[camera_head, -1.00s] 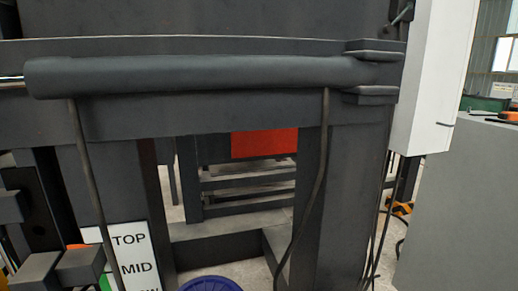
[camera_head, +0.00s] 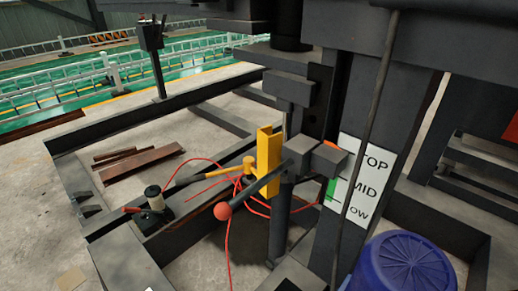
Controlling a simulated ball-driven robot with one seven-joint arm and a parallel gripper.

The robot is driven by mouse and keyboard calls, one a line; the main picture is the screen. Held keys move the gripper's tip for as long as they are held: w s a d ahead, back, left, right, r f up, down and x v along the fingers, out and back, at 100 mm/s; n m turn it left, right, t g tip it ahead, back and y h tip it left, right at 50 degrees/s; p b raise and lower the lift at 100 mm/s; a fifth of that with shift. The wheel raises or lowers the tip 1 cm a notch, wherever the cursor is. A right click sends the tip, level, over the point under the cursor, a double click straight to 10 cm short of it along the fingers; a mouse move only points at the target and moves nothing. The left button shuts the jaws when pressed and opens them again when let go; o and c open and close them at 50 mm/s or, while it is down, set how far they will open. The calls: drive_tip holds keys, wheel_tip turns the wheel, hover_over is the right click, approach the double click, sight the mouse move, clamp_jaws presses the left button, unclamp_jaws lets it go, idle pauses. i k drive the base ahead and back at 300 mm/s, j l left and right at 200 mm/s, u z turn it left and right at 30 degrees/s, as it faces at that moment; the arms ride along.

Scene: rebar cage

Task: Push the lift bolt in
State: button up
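A dark lift mechanism (camera_head: 318,158) of blocks and short bars stands by an upright post, left of a white sign (camera_head: 366,185) marked TOP, MID and a partly covered last word, likely LOW. A dark lever with a red ball end (camera_head: 222,211) reaches down and left from the mechanism. A yellow channel-shaped bracket (camera_head: 268,165) stands just behind the lever. An orange tip and a green strip show between the mechanism and the sign. I cannot tell for certain which part is the lift bolt or how far in it sits. My gripper is not in view.
A blue ribbed drum (camera_head: 402,265) stands at the lower right. Rusty bars (camera_head: 138,164) lie on the concrete floor. Open floor is at the left, with white railings (camera_head: 100,80) beyond.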

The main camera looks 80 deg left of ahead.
sight(222, 212)
drive_tip(key=u, duration=1.85)
